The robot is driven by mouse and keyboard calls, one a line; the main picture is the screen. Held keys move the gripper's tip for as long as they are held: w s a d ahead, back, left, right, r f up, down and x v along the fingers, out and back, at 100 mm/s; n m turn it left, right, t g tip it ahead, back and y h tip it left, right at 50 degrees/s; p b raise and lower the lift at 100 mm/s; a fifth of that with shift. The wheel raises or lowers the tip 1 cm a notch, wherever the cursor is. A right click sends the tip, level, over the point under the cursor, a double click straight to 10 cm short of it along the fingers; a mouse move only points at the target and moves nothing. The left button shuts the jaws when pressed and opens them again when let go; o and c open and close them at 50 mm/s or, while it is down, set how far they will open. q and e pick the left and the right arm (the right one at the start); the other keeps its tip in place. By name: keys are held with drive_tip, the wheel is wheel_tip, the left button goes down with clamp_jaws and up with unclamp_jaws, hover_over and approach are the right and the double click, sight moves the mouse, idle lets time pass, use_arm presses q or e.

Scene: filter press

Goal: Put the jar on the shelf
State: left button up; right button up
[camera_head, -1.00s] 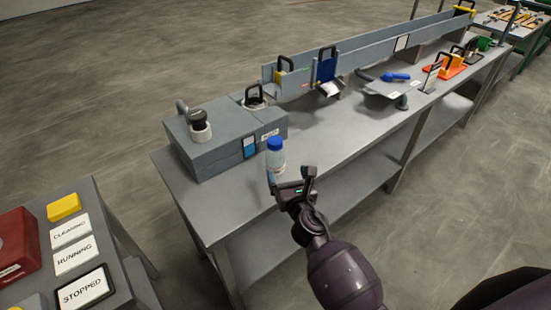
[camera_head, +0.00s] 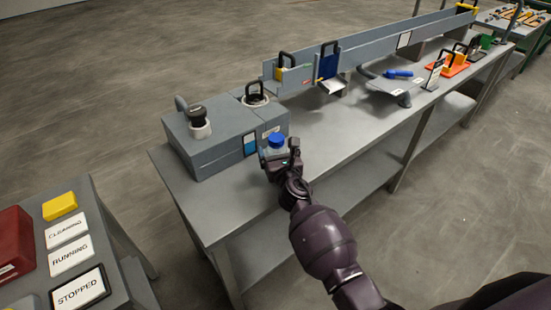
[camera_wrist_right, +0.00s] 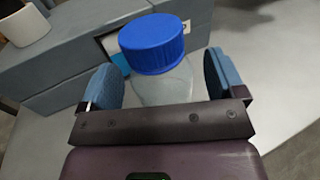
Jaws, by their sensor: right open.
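The jar (camera_head: 276,142) has a blue screw cap and a clear body, and it stands upright on the grey bench near the grey box unit. In the right wrist view the jar (camera_wrist_right: 155,50) is between the two blue-padded fingers, with gaps on both sides. My right gripper (camera_head: 280,158) is open around the jar's body and hides its lower part in the head view. It also shows in the wrist view (camera_wrist_right: 165,85). My left gripper is not in view. The lower shelf (camera_head: 285,225) under the bench shows bare.
The grey box unit (camera_head: 215,150) with black-handled parts stands just behind the jar. A long grey trough (camera_head: 380,50) runs along the bench's back. A side table with CLEANING, RUNNING and STOPPED (camera_head: 78,290) signs is at lower left.

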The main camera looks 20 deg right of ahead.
drive_tip(key=shift+w, duration=0.4)
drive_tip(key=shift+w+r, duration=0.1)
drive_tip(key=shift+w, duration=0.05)
drive_tip(key=shift+c, duration=0.2)
drive_tip(key=c, duration=1)
drive_tip(key=shift+r, duration=0.1)
drive_tip(key=shift+c, duration=0.2)
